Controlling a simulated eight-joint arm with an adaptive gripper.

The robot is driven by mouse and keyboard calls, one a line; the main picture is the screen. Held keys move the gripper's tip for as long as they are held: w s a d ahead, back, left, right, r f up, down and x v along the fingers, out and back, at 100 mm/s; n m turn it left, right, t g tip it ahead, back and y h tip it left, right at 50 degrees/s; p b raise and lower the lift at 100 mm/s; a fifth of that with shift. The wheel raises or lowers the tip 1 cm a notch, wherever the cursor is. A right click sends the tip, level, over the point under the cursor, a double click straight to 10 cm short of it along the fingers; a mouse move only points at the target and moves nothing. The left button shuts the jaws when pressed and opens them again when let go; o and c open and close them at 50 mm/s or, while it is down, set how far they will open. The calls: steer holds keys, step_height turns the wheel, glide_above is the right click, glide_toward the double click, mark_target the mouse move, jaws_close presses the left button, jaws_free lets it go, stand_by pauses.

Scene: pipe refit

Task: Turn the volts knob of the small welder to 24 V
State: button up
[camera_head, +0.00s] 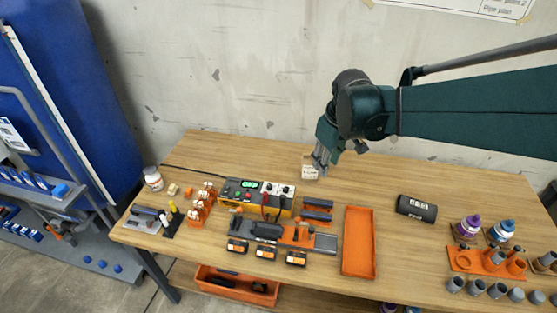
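The small welder (233,198) is a yellow and dark box on the wooden bench, left of the middle. Its top has a green lit display (250,184) that seems to read "OFF", and small coloured buttons. A white panel with dark knobs (275,188) is at its right end; the knob markings and pointer directions are too small to read. My gripper (321,166) points down to the right of and behind the welder, apart from the knobs. Its fingers are beside or over a small white labelled block (309,173); I cannot tell whether they touch it or how far they are open.
An orange tray (358,243) and a black cylinder (416,208) lie to the right. Dark blocks in an orange holder (317,211) sit close right of the welder. A clamp fixture (285,234) lies in front. Orange fittings (200,205) stand left. A wall is behind.

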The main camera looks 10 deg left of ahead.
steer(key=w+a+f+n+g+p, duration=0.1)
steer(key=w+a+f+n+p, duration=0.3)
steer(key=a, duration=0.6)
steer(key=n+g, duration=0.1)
steer(key=n, duration=0.1)
glide_toward(269, 185)
steer(key=shift+w+a+f+g+h, duration=0.2)
steer(key=shift+a+f+g+h, duration=0.1)
steer(key=shift+a+f+h, duration=0.2)
steer(key=shift+f, duration=3.85)
steer(key=c, duration=0.9)
